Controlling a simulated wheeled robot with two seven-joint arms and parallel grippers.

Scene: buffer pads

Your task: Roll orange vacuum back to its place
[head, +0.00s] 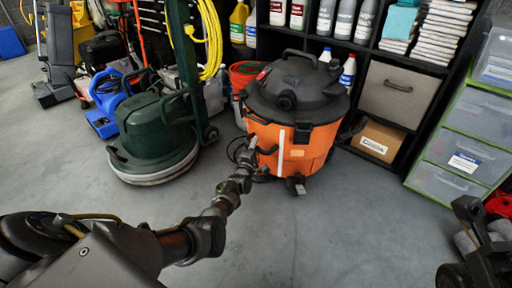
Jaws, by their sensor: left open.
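The orange vacuum (310,152) stands upright on the floor in the middle of the head view. It has a black domed lid and small casters. My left arm reaches in from the lower left. My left gripper (262,152) is open at the vacuum's left front side, beside a pale vertical strip on the drum. I cannot tell whether it touches the vacuum. Dark parts of my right arm show at the lower right edge, with what seems to be my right gripper (470,212); its jaws cannot be made out.
A green floor machine (155,140) stands left of the vacuum, with a red bucket (243,75) behind. Black shelving with bottles and a cardboard box (378,141) is behind the vacuum. Clear drawers (463,150) stand at right. The front floor (335,235) is clear.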

